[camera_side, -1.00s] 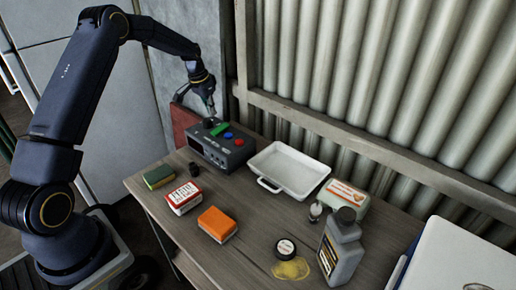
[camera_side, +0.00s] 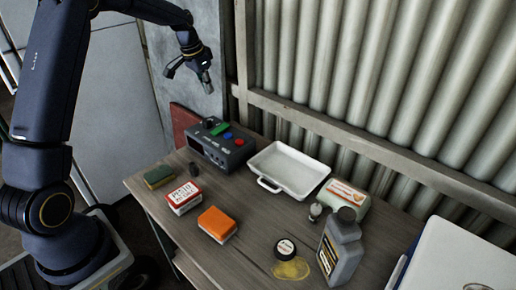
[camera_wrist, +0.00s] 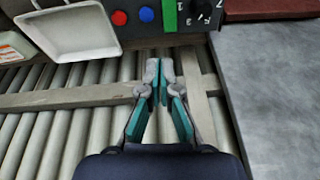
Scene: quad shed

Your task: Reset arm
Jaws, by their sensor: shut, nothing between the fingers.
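My gripper (camera_side: 206,82) hangs in the air at the back left, above and clear of the grey control box (camera_side: 222,144). In the wrist view my gripper (camera_wrist: 160,82) has its two teal-sided fingers together at the tips, with nothing between them. The control box, with red and blue buttons and a green strip, also shows at the top of the wrist view (camera_wrist: 148,31).
The wooden bench (camera_side: 253,212) holds a white tray (camera_side: 286,170), an orange sponge (camera_side: 217,223), a red-and-white box (camera_side: 184,197), a green sponge (camera_side: 159,176) and a grey bottle (camera_side: 341,248). A corrugated wall (camera_side: 390,80) stands behind.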

